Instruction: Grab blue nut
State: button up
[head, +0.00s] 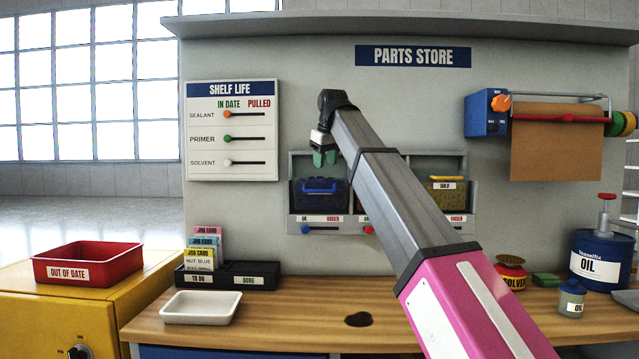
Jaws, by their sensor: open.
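No blue nut can be made out in the head view. A yellow job card (198,259) reading "NUT BLUE" stands in the black card holder (252,280) on the bench. A dark blue bin (318,197) with a bright blue handle sits in the left bay of the wall rack; what it holds is hidden. My gripper (325,159), with green fingertips, hangs open and pointing down, in front of and above this bin in the picture. I see nothing between the fingers. My arm covers the middle of the rack.
A white tray (201,308) lies on the wooden bench (290,318). A red "OUT OF DATE" tray (88,265) sits on a yellow cabinet. A yellow bin (445,197) is in the right bay. An oil can (598,262) and a solvent pot (511,273) stand right.

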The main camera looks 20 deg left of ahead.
jog(key=x, duration=0.6)
jog(key=shift+w+a+f, duration=0.1)
jog(key=shift+a, duration=0.25)
jog(key=c, duration=0.7)
